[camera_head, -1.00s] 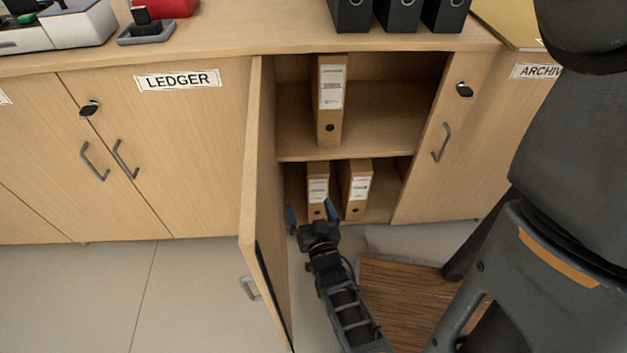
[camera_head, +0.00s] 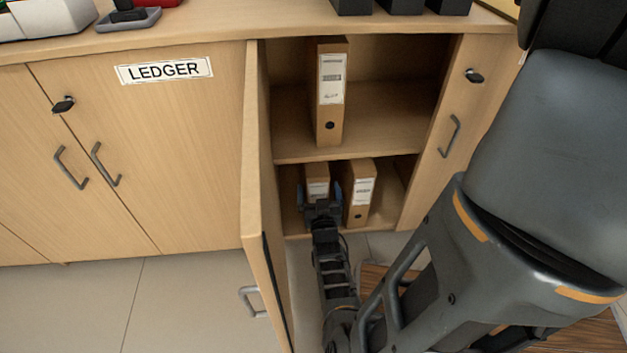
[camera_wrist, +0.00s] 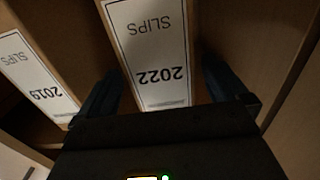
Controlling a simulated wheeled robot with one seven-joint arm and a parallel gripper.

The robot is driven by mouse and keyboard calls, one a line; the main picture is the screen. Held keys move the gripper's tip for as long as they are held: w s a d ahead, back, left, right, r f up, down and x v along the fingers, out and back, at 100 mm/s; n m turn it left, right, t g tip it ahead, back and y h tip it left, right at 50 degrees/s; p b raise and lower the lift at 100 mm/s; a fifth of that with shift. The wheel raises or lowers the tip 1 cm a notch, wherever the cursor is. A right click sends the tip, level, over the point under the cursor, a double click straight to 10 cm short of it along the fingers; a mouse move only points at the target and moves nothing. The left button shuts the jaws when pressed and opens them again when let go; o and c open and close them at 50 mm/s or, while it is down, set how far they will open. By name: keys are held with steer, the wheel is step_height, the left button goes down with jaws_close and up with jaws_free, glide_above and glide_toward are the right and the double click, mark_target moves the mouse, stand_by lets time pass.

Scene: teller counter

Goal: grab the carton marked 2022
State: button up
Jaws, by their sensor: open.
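The carton marked 2022 (camera_wrist: 158,45) is a tan box file with a white "SLIPS 2022" label, upside down in the wrist view. In the head view it is the left carton (camera_head: 317,178) on the cabinet's lower shelf, its lower part hidden by my gripper. My gripper (camera_head: 321,192) is open in front of it. In the wrist view my blue fingers (camera_wrist: 160,88) stand on either side of the carton's front; contact cannot be told. A second carton marked 2019 (camera_wrist: 38,75) stands beside it, on the right in the head view (camera_head: 360,192).
The cabinet door (camera_head: 255,180) stands open close on the left of my arm. Another tan carton (camera_head: 330,95) stands on the upper shelf (camera_head: 385,125). The closed LEDGER cupboard (camera_head: 165,150) is to the left.

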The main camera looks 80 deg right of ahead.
steer(key=x, duration=0.1)
steer(key=b+x, duration=0.1)
steer(key=x, duration=0.1)
steer(key=shift+w+d+f+b, duration=0.1)
steer(key=shift+d+f+b, duration=0.2)
steer(key=shift+b, duration=0.1)
steer(key=shift+w+d+r, duration=0.1)
steer(key=shift+w+d, duration=0.1)
steer(key=shift+d, duration=0.25)
steer(key=shift+c, duration=0.5)
jaws_close()
steer(key=shift+r, duration=0.1)
